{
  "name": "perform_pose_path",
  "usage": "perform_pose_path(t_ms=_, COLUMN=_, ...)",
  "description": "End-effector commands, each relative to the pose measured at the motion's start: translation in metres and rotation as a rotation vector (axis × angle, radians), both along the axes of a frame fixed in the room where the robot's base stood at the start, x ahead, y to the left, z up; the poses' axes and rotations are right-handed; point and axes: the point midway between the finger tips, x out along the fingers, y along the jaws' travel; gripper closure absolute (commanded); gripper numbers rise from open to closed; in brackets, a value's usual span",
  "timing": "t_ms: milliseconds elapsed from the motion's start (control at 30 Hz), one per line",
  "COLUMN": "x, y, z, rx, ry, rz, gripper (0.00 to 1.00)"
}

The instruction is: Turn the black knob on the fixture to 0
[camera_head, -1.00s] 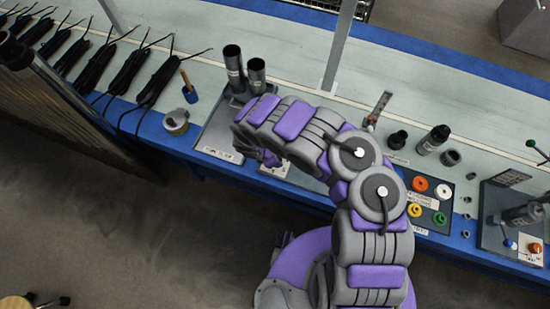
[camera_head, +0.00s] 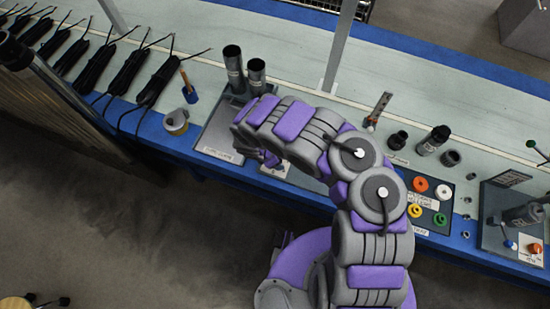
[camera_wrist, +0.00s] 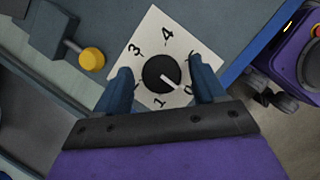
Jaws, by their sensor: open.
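The black knob (camera_wrist: 162,73) sits on a white dial plate (camera_wrist: 150,26) in the wrist view. Numbers 3, 4, 1 and 0 show on the plate; another mark by the right finger is partly hidden. The knob's white pointer line points to the lower right, towards the 0 side between 1 and 0. My gripper (camera_wrist: 161,71) is open, with one blue finger on each side of the knob and visible gaps to it. In the head view my arm covers the knob; part of the fixture (camera_head: 217,137) shows beside my gripper.
In the wrist view a yellow knob on a grey lever (camera_wrist: 91,59) stands at upper left.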

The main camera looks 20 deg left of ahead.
Motion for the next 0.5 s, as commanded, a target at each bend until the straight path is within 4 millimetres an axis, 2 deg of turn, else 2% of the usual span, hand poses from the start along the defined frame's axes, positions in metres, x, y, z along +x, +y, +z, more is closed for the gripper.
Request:
perform_pose_path(t_ms=167, x=-0.001, y=0.001, z=0.006, rx=-0.001, ry=0.0, rz=0.001, gripper=0.31)
perform_pose_path(t_ms=267, x=-0.004, y=0.005, z=0.018, rx=-0.002, ry=-0.001, rz=0.001, gripper=0.31)
perform_pose_path(t_ms=500, x=-0.016, y=0.021, z=0.068, rx=0.0, ry=-0.004, rz=0.002, gripper=0.31)
